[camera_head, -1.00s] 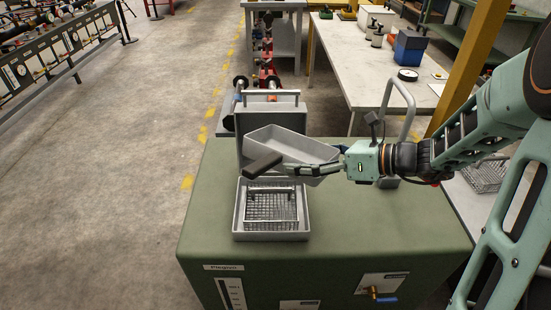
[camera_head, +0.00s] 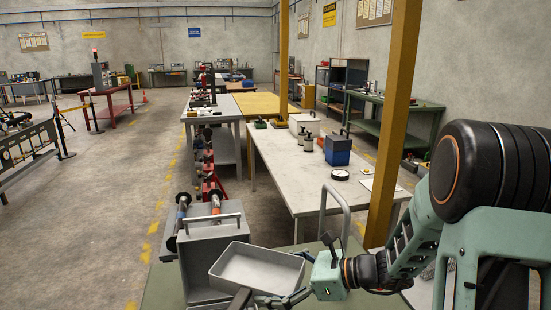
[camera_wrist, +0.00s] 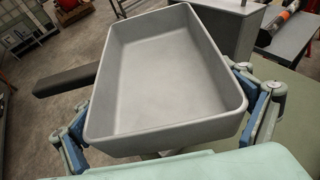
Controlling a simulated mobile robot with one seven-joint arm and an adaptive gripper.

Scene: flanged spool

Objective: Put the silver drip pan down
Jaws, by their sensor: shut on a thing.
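The silver drip pan (camera_head: 257,268) is an empty grey rectangular tray with raised walls. My gripper (camera_head: 284,299) is shut on it and holds it above the green cabinet top (camera_head: 163,287), in front of the grey box. In the wrist view the pan (camera_wrist: 166,75) fills the middle, opening toward the camera, with my gripper's blue-grey fingers (camera_wrist: 168,128) on both its sides. The pan looks tilted in the head view. Its underside is hidden.
A grey box with a bar handle (camera_head: 211,247) stands just behind the pan. A curved grey handle (camera_head: 336,214) rises to the right. A long pale table (camera_head: 300,185) farther back has open space near its front. A yellow post (camera_head: 387,130) stands beside it.

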